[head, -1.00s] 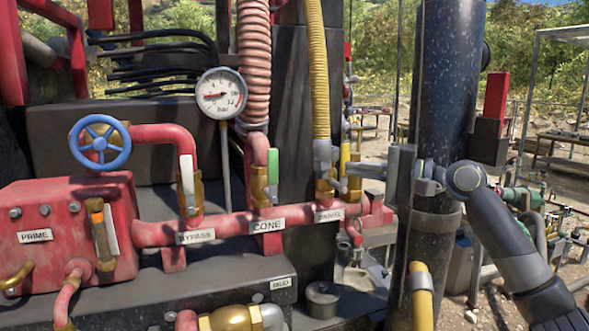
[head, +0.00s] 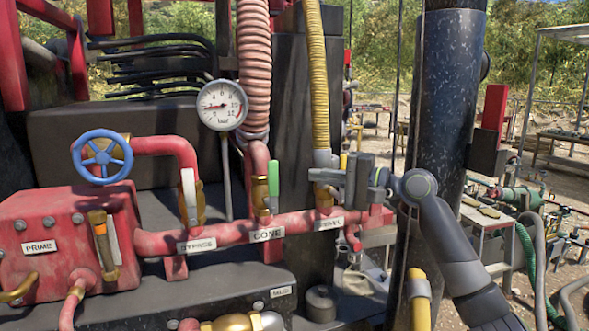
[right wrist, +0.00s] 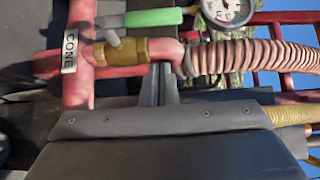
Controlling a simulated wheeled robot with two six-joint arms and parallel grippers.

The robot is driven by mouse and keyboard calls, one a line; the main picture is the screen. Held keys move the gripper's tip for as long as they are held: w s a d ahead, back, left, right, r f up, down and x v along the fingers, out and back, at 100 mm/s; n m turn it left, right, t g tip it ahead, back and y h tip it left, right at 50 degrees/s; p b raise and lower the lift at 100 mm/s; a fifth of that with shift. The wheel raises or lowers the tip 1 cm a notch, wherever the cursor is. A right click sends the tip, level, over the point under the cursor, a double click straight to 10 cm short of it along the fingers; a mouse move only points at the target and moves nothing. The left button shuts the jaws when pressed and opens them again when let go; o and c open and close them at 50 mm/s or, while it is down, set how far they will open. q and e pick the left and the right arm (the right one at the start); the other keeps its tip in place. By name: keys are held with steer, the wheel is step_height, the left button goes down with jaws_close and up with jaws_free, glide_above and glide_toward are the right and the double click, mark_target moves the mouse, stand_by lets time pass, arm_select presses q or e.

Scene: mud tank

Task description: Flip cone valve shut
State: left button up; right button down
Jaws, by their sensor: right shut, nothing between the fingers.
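The cone valve is a brass body (head: 260,194) on the red pipe above the CONE label (head: 268,234). Its green-sleeved lever (head: 273,180) stands upright, alongside the vertical pipe. In the right wrist view, turned on its side, the green lever (right wrist: 153,17) and brass body (right wrist: 125,51) show at upper left, with the label (right wrist: 69,53) beside them. My right gripper (head: 318,175) is shut and empty, to the right of the green lever and apart from it, in front of the yellow hose's fitting. Its finger tips (right wrist: 163,68) show in the wrist view. My left gripper is not in view.
The bypass valve's white lever (head: 189,187) stands left of the cone valve. A pressure gauge (head: 222,105) and a ribbed pink hose (head: 255,70) rise above. A dark blue column (head: 450,90) stands at right, behind my arm. A blue handwheel (head: 102,157) is at left.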

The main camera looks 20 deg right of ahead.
mark_target(273, 189)
steer(key=a+p, duration=0.1)
steer(key=a, duration=0.1)
steer(key=w+a+p, duration=0.1)
steer(key=a, duration=0.2)
steer(key=shift+w+a+p, duration=0.2)
steer(key=shift+a+p, duration=0.1)
steer(key=shift+a, duration=0.05)
steer(key=shift+w+r, duration=0.1)
